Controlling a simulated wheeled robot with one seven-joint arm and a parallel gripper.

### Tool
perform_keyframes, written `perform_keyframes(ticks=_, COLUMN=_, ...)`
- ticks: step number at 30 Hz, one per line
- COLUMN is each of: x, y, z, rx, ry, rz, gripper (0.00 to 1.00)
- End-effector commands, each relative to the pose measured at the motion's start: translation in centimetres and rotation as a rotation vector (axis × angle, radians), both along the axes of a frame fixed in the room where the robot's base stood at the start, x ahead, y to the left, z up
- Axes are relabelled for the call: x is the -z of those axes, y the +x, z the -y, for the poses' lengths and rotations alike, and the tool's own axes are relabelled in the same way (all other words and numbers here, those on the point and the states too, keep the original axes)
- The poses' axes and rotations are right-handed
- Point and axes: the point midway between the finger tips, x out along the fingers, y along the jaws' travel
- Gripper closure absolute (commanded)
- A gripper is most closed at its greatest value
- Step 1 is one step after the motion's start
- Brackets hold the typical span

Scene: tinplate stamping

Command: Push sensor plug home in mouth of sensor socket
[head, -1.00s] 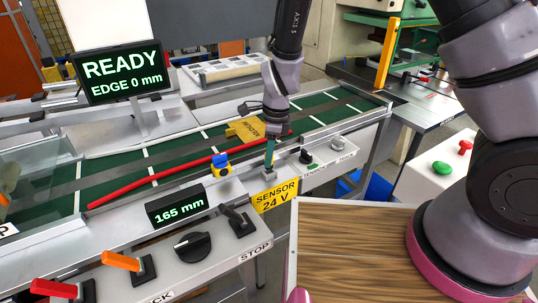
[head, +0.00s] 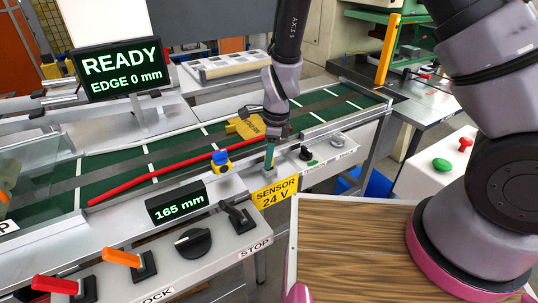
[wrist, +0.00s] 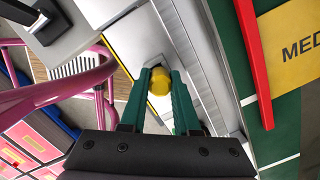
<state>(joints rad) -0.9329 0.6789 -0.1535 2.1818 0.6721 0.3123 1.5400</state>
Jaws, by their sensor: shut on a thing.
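My gripper (head: 269,158) points down at the conveyor's front rail, just above the yellow SENSOR 24 V sign (head: 276,193). In the wrist view its green fingers (wrist: 159,88) are shut on a yellow round plug (wrist: 159,82), which I take to be the sensor plug. The plug sits at the fingertips, against or just above the grey rail surface. The sensor socket's mouth is hidden behind the plug and fingers, so I cannot tell how deep the plug sits.
A blue and yellow part (head: 221,160) stands on the rail to the left. A red rod (head: 150,180) and a yellow template (head: 246,126) lie over the green belt. Knobs (head: 305,153) stand to the right. A wooden board (head: 355,245) is in front.

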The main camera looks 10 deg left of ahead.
Motion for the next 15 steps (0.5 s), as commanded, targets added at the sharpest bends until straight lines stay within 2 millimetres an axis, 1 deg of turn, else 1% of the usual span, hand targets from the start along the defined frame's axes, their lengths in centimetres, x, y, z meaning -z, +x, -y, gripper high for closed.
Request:
perform_keyframes(ticks=5, x=0.50, y=-0.03, z=0.02, rx=0.000, ry=-0.001, rz=-0.001, gripper=1.00)
perform_keyframes(ticks=15, x=-0.30, y=-0.02, z=-0.04, rx=-0.001, ry=0.001, rz=0.000, gripper=1.00)
